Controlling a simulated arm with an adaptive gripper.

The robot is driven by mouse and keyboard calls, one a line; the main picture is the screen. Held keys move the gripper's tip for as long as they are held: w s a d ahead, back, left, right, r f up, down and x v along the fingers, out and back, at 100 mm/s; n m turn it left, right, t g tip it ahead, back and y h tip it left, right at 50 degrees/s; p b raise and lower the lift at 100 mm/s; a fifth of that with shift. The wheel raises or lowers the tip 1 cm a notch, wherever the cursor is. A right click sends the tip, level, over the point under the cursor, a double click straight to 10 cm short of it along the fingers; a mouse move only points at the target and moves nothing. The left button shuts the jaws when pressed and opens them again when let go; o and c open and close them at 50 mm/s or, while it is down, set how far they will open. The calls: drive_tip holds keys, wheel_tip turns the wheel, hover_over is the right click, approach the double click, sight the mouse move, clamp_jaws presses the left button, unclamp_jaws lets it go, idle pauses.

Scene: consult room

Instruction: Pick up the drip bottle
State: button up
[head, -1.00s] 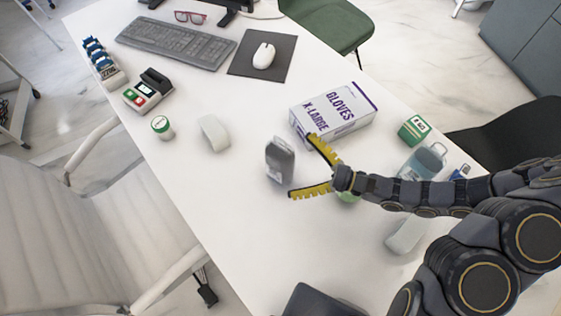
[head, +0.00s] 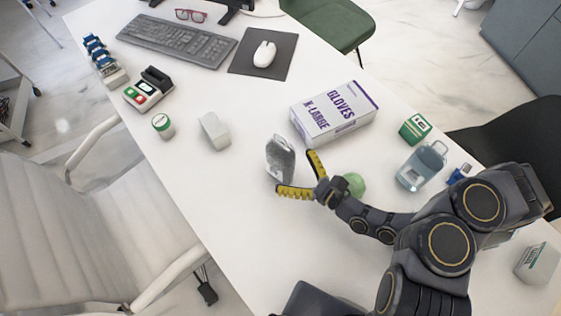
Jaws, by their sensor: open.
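My gripper (head: 295,172) is open, with its yellow-lined fingers pointing up and left. A grey, partly see-through upright container (head: 280,159) with a rounded top stands right at the fingertips. The lower fingertip overlaps its base in this view; I cannot tell whether they touch. A clear bottle (head: 421,167) with a loop-like top stands to the right of my gripper, apart from it. Either could be the drip bottle; the picture does not settle which. No object is visibly held.
A gloves box (head: 333,112) stands behind my gripper. A green round item (head: 355,184) is close beside my wrist. A green-and-white box (head: 414,129) and a small blue item (head: 459,173) are at the right. A white block (head: 214,131) is left. The front left tabletop is clear.

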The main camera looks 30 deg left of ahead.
sight(281, 159)
drive_tip(key=shift+w+a+f, duration=0.1)
drive_tip(key=shift+w+a, duration=0.1)
drive_tip(key=shift+a, duration=0.45)
drive_tip(key=shift+w+a, duration=0.25)
drive_tip(key=shift+a, duration=0.45)
drive_tip(key=shift+w+a+f, duration=0.1)
drive_tip(key=shift+w+a, duration=0.1)
drive_tip(key=shift+a, duration=0.45)
drive_tip(key=c, duration=1.2)
